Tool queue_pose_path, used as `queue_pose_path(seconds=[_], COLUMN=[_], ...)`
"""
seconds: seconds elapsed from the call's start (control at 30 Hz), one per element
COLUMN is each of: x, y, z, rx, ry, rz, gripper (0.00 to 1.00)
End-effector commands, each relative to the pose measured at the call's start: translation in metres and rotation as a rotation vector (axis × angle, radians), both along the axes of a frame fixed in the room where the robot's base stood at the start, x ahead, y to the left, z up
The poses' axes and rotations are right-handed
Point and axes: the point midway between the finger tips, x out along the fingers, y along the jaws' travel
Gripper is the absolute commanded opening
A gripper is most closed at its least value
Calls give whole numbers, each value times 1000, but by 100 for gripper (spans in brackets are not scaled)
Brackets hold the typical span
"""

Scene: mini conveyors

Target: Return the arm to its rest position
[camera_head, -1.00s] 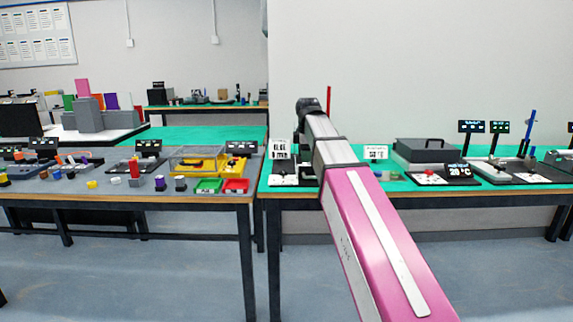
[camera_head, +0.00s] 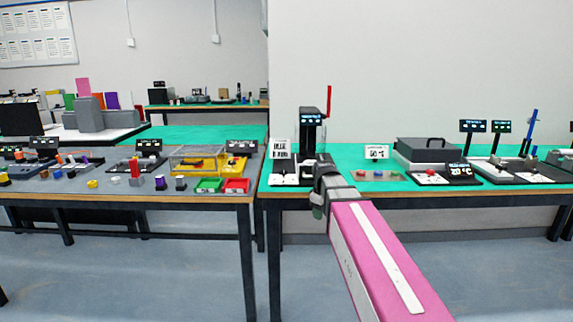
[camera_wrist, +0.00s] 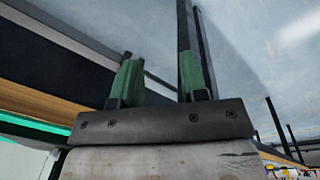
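My pink arm reaches from the lower right of the head view toward the front edge of the right green-topped table (camera_head: 345,190). My gripper (camera_head: 318,208) hangs low at its far end, just in front of that edge. The wrist view shows its two green-padded fingers (camera_wrist: 160,75) apart with nothing between them, so it is open and empty. Floor and dark table legs lie beyond the fingers there.
A black device with a small screen and a red post (camera_head: 312,135) stands on the right table behind my gripper. A grey lidded box (camera_head: 426,150) is to its right. The left table (camera_head: 125,198) holds green and red trays. The floor (camera_head: 150,270) in front is clear.

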Motion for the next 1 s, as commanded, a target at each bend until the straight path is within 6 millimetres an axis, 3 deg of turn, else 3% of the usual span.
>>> queue_pose_path(seconds=[0.1, 0.3, 0.6, 0.8, 1.0], x=[-25, -63, -125, -148, -151], y=[-12, -30, -51, -57, -59], z=[-41, -102, -175, -198, -203], rx=[12, 30, 47, 51, 53], ry=[19, 44, 77, 86, 86], rz=[-141, -384, -731, -864, -893], gripper=[40, 40, 40, 40, 40])
